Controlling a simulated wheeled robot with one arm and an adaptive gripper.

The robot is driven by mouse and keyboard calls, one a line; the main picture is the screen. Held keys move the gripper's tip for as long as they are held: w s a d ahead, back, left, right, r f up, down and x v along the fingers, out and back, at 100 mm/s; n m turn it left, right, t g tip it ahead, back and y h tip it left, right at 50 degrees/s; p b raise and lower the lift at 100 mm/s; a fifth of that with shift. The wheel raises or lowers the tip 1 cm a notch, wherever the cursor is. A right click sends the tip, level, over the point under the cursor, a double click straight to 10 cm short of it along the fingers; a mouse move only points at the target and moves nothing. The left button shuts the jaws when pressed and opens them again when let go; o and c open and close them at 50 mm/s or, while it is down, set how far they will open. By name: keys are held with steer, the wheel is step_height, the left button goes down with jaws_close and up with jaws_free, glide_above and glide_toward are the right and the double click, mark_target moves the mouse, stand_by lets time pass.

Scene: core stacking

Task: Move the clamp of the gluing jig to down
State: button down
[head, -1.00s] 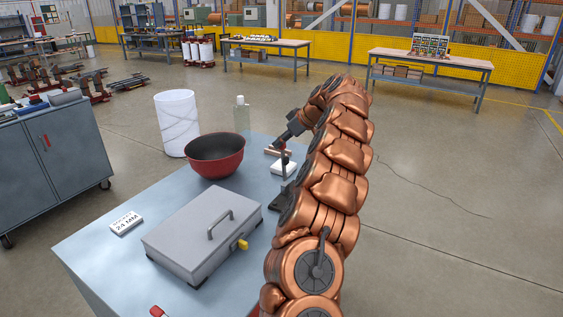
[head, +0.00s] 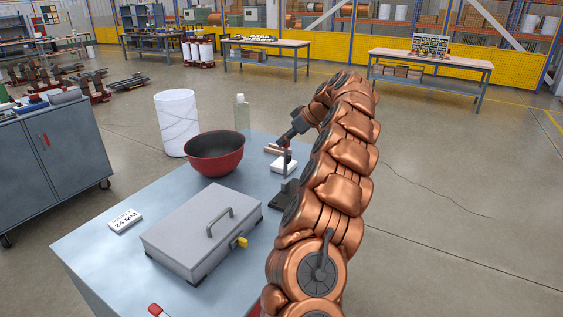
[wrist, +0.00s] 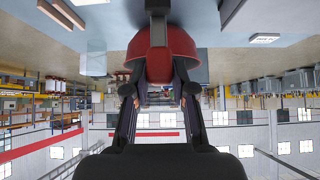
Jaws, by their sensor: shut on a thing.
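The gluing jig (head: 284,167) stands at the far right edge of the blue-grey table, with a white block at its foot and a dark upright part. A short copper-coloured rod (head: 272,149) lies across near its top. My gripper (head: 287,142) reaches down to the upper part of the jig and is shut on the clamp there; the contact is small and partly hidden. In the wrist view, which is upside down, both fingers of my gripper (wrist: 158,92) show, with a dark upright part (wrist: 158,35) ahead of them. The clamp's exact angle cannot be told.
A red bowl (head: 222,160) stands left of the jig; it fills the wrist view's middle (wrist: 175,55). A bottle (head: 242,113) stands behind. A grey case (head: 190,240) and a "24 MM" block (head: 125,221) lie nearer. A white bin (head: 175,110) stands beyond the table.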

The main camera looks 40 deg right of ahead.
steer(key=shift+s+d+f+b, duration=0.2)
steer(key=shift+s+b, duration=0.25)
steer(key=shift+s, duration=0.2)
steer(key=shift+s+d+f+b, duration=0.15)
steer(key=shift+s+b, duration=0.3)
steer(key=shift+s, duration=0.15)
steer(key=shift+s+r, duration=0.15)
steer(key=shift+d, duration=0.1)
steer(key=s+b, duration=0.1)
steer(key=s+f+b, duration=0.1)
steer(key=s+d+b, duration=0.1)
steer(key=s, duration=0.1)
steer(key=shift+f+b, duration=0.15)
steer(key=shift+b, duration=0.15)
steer(key=shift+d, duration=0.1)
